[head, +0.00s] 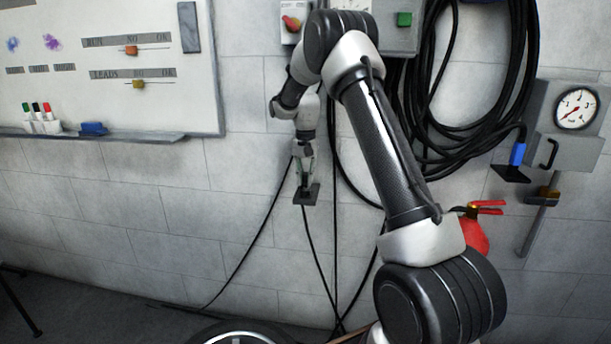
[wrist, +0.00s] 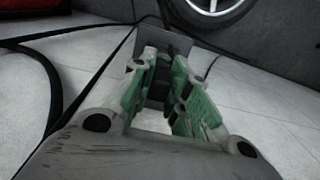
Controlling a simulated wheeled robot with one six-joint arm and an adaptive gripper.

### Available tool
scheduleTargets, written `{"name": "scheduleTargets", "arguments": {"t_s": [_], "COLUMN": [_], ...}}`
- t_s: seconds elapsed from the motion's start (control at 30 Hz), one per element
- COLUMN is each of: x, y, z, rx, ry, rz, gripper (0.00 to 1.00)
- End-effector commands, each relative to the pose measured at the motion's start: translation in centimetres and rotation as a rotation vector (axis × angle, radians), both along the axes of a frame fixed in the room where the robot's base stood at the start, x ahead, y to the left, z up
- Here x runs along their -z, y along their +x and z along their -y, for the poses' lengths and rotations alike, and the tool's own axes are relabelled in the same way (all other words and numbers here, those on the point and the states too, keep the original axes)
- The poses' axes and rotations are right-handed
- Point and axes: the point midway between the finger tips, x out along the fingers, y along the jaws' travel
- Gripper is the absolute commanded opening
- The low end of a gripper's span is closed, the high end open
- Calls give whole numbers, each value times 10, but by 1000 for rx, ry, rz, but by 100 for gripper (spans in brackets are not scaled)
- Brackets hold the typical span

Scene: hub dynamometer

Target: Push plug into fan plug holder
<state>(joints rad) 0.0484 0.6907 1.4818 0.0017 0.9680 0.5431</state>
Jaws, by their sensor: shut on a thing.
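My gripper (head: 305,172) points down in front of the wall, left of the hanging cable coil. In the wrist view its green-padded fingers (wrist: 160,95) are shut on a dark plug (wrist: 157,90), which is mostly hidden between them. Directly below the fingertips is a dark plug holder plate (head: 309,197), which also shows in the wrist view (wrist: 170,43). The plug's lower end meets or overlaps the plate in the picture; I cannot tell how deep it sits. A thin black cable (head: 312,240) hangs beneath the holder.
A blue plug (head: 519,154) stands at another dark holder (head: 511,173) on the right, below a gauge (head: 575,108). Coiled black cables (head: 440,110) hang beside my arm. A red extinguisher (head: 474,238) is low right. A wheel (head: 240,335) is on the floor.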

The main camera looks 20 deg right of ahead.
Motion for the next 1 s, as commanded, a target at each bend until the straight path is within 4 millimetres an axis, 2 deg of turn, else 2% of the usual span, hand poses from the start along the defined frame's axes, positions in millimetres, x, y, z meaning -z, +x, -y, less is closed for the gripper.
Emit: {"name": "scheduleTargets", "arguments": {"t_s": [0.17,0.2,0.3,0.33,0.7,0.87,1.0], "x": [1,1,1,1,-4,-30,-63], "y": [0,0,0,0,0,0,1], "z": [0,0,0,0,0,0,0], "rx": [0,0,0,0,0,0,0], "ry": [0,0,0,0,0,0,0], "rz": [0,0,0,0,1,2,4], "gripper": [0,21,39,42,42,42,42]}}
